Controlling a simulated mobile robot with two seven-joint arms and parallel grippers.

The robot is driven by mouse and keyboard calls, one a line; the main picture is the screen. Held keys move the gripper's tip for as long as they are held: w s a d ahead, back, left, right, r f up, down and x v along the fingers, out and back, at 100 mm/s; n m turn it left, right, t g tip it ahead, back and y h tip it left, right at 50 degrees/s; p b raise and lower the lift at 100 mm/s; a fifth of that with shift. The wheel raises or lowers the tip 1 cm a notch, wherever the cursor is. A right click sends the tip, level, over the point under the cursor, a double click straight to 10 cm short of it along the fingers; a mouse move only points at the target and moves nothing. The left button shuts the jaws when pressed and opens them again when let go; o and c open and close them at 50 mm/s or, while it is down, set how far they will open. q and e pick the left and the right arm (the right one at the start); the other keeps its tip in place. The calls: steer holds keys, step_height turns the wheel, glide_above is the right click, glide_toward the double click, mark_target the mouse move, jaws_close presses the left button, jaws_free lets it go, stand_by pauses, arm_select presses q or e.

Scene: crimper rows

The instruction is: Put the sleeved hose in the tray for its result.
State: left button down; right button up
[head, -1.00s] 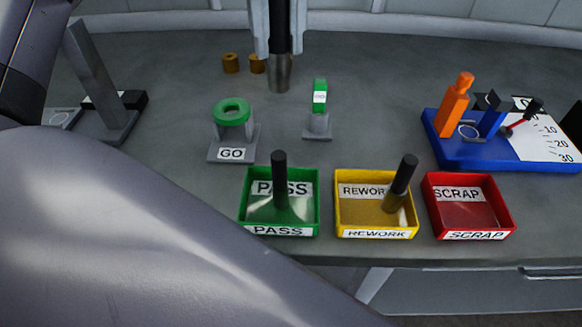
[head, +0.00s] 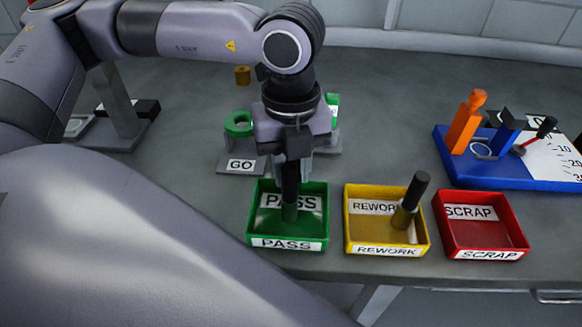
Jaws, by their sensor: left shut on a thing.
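My left gripper (head: 292,165) has come down over the green PASS tray (head: 322,232), its jaws shut on the sleeved hose. Below the jaws a dark upright hose (head: 290,192) with a shiny, green-tinged lower end stands in the PASS tray. I cannot separate the held hose from one standing there, nor tell whether the held one touches the tray floor. The yellow REWORK tray (head: 349,236) holds a dark hose with a brass-looking sleeve (head: 411,203), leaning right. The red SCRAP tray (head: 473,228) is empty. My right gripper is out of view.
Behind the trays stand a GO gauge with a green ring (head: 239,123) and another green-topped stand, mostly hidden by my left gripper. A blue fixture (head: 510,180) with an orange post and scale is at right. A grey post stand (head: 120,115) is at left.

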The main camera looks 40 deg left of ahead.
arm_select(q)
steer(key=shift+f, duration=0.35)
steer(key=shift+f, duration=0.2)
steer(key=c, duration=0.9)
jaws_free()
step_height(320, 180, up, 12)
steer(key=shift+r, duration=0.25)
